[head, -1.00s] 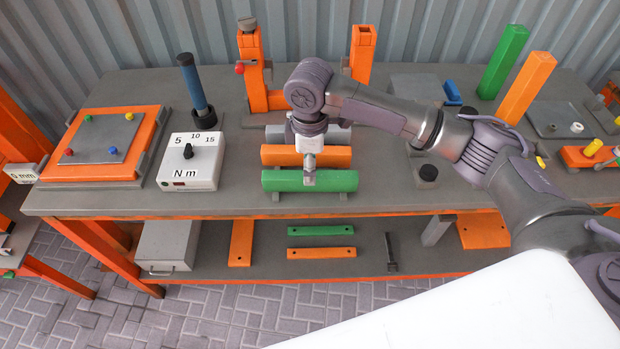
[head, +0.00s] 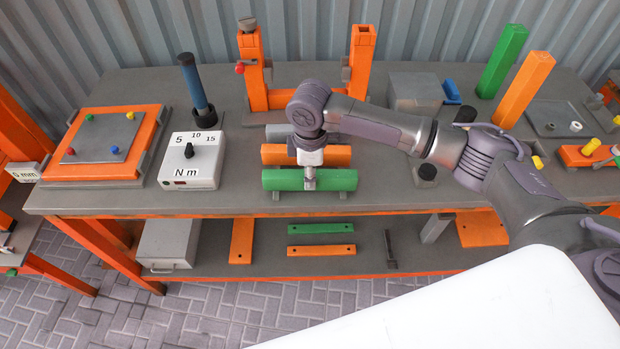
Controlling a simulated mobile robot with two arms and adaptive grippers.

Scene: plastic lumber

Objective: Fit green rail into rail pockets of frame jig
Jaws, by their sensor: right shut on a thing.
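The green rail (head: 275,181) lies lengthwise across the front of a low grey rack on the workbench. My right gripper (head: 309,184) reaches down from above and is shut on the middle of this rail. The rail still appears to rest on its supports. The frame jig (head: 256,100) stands at the back of the bench, with two orange uprights; the right upright (head: 360,60) has an open top. My arm hides part of the jig's base. My left gripper is not in view.
An orange rail (head: 338,155) and a grey one lie behind the green rail. A white torque box (head: 192,160) and a blue-handled tool (head: 194,85) stand left. A grey box (head: 416,92) and tall green (head: 502,62) and orange posts (head: 526,88) stand right.

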